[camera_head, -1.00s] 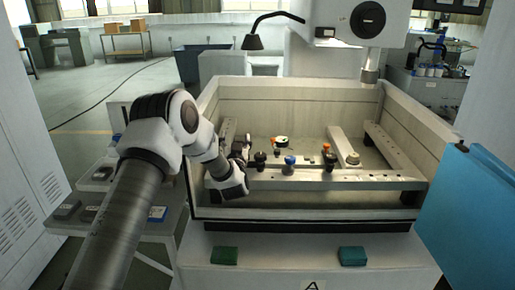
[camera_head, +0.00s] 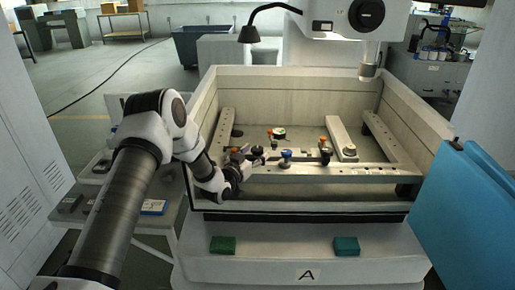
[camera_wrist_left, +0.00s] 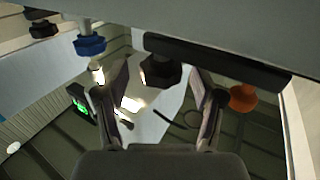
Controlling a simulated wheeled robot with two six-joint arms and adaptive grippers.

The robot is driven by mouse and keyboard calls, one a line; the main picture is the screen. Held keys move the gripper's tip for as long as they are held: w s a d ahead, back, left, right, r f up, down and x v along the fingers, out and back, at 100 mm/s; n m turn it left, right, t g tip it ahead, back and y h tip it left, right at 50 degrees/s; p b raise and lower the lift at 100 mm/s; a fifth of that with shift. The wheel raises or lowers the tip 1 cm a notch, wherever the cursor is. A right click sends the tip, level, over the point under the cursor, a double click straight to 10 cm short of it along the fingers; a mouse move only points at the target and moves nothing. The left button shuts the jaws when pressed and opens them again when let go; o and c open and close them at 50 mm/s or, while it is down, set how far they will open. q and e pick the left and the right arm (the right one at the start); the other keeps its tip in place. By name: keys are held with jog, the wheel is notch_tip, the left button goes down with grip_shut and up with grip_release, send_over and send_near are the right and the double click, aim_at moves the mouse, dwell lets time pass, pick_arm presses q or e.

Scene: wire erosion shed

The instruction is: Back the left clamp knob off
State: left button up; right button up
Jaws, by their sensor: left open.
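The left clamp's black knob (camera_head: 257,152) sits at the left end of the front rail in the machine tank. In the left wrist view a black lobed knob (camera_wrist_left: 160,72) shows at the picture's middle, under a dark bar, beyond and between my fingers. My left gripper (camera_head: 245,159) is beside the knob on its left, fingers pointing toward it. In the left wrist view the gripper (camera_wrist_left: 160,88) is open, its two fingers apart with nothing held. I cannot tell whether either finger touches the knob. My right gripper is not in view.
A blue knob (camera_head: 286,154) stands right of the black one; it also shows in the left wrist view (camera_wrist_left: 90,45). Another black knob (camera_head: 325,156) is farther right. An orange knob (camera_wrist_left: 243,98) is near my right-hand finger. The tank's front wall (camera_head: 300,204) lies below.

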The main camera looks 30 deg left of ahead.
pick_arm(q)
jog(key=shift+w+a+f, duration=0.1)
jog(key=shift+w+f, duration=0.05)
jog(key=shift+w, duration=0.45)
jog(key=shift+w+a+f, duration=0.1)
jog(key=shift+w+f, duration=0.05)
jog(key=shift+w, duration=0.4)
jog(key=shift+s+r, duration=0.1)
jog(key=shift+s, duration=0.05)
jog(key=shift+s+d+r, duration=0.1)
jog(key=c, duration=1.2)
jog(key=shift+o, duration=0.2)
